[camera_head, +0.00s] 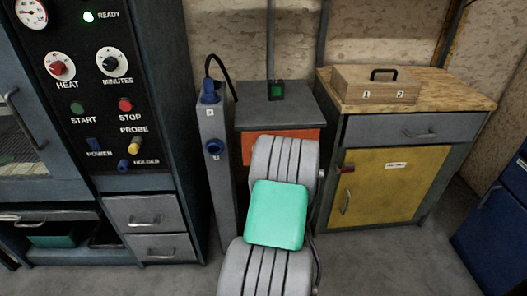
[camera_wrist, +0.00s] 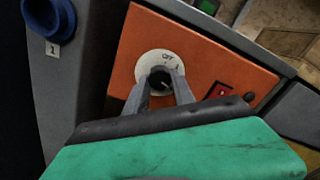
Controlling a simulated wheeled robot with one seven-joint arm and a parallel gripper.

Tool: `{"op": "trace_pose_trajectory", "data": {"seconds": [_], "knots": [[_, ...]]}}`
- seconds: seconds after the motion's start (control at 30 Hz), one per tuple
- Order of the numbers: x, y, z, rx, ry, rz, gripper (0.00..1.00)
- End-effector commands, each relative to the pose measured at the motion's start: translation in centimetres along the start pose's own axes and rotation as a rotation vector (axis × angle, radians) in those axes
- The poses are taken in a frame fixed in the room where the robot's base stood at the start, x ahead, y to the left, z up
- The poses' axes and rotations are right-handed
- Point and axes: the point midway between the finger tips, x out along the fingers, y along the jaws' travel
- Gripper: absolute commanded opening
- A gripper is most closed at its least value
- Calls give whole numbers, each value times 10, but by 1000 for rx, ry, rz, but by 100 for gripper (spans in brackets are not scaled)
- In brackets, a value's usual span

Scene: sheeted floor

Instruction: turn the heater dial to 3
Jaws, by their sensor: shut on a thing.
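The heater dial is a dark knob (camera_wrist: 160,74) on a round white scale plate (camera_wrist: 147,63), set in an orange panel (camera_wrist: 199,58). The scale shows "OFF" and a "1" near its top right; the other marks are hidden or unreadable. In the wrist view my gripper (camera_wrist: 161,84) has one grey finger on each side of the knob and is shut on it. Which mark the knob points at, I cannot tell. In the head view the orange panel (camera_head: 255,143) shows below a grey top, and my arm hides the dial and my gripper.
A red switch (camera_wrist: 219,91) sits right of the dial. A grey post (camera_head: 212,125) with blue sockets stands left of the heater. A control cabinet (camera_head: 95,110) is further left. A yellow-doored cabinet (camera_head: 385,185) with a wooden box (camera_head: 378,85) stands right.

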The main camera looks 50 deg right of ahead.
Motion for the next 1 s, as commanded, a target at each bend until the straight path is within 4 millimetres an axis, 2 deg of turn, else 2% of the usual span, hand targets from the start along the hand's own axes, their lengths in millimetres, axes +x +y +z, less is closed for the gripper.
{"op": "trace_pose_trajectory", "data": {"seconds": [0.4,1.0], "knots": [[0,0,0,230,3,1,0],[0,0,-1,271,1,0,0]]}}
